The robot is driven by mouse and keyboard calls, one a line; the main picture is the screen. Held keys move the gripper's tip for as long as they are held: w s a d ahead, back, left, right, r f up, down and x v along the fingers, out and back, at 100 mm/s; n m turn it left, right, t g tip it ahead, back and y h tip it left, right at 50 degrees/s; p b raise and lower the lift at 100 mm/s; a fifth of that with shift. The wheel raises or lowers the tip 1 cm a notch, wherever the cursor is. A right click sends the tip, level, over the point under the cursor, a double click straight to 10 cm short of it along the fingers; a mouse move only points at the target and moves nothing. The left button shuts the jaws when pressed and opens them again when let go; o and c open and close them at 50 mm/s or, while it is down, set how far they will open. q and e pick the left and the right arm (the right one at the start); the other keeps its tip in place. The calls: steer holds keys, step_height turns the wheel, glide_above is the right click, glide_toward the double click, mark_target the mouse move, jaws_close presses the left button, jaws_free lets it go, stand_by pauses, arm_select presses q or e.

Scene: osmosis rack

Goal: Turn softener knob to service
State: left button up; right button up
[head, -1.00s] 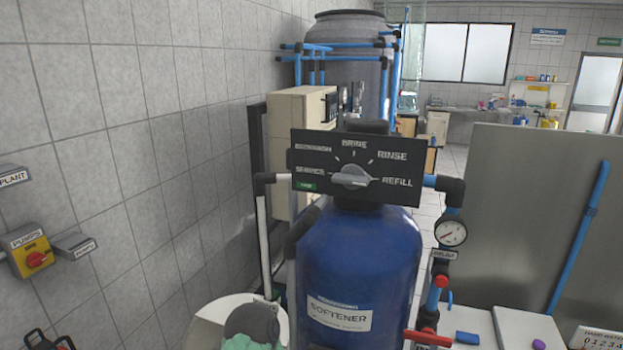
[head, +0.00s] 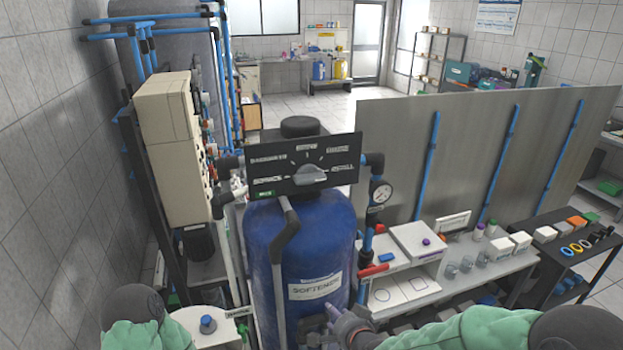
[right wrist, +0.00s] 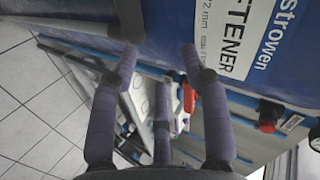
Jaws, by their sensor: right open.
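The softener tank (head: 280,230) is blue and upright in the middle of the head view. Its black control panel (head: 347,150) carries white position words, with SERVICE at the lower left. The grey softener knob (head: 311,175) sits at the panel's lower middle; its handle lies roughly sideways, and I cannot tell which word it points to. My right gripper (head: 338,314) is below the panel, in front of the tank's lower right, near its label. The right wrist view shows its purple fingers (right wrist: 160,62) spread and empty, with the tank label (right wrist: 243,40) beyond. My left gripper is out of view.
A bench (head: 405,286) with boxes and bottles is further right. A beige cabinet (head: 168,135) and pipes stand behind left. The space before the panel is clear.

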steer(key=r+t+p, duration=0.1)
steer(key=r, duration=0.4)
steer(key=w+a+r+m+p, duration=0.1)
steer(key=r, duration=0.4)
steer(key=r+t+p, duration=0.1)
steer(key=r, duration=0.3)
steer(key=shift+w+a+r+m+t+y, duration=0.2)
steer(key=shift+w+r+m+t+y, duration=0.1)
steer(key=shift+r+m+y, duration=0.1)
steer(key=m+t+y+p, duration=0.1)
steer(key=m+t+p, duration=0.2)
steer(key=t+p, duration=0.1)
glide_toward(312, 183)
arm_select(q)
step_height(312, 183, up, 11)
steer(key=p, duration=0.3)
arm_select(e)
steer(key=x, duration=0.9)
steer(key=shift+w, duration=0.2)
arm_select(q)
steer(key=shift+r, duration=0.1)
arm_select(e)
jaws_close()
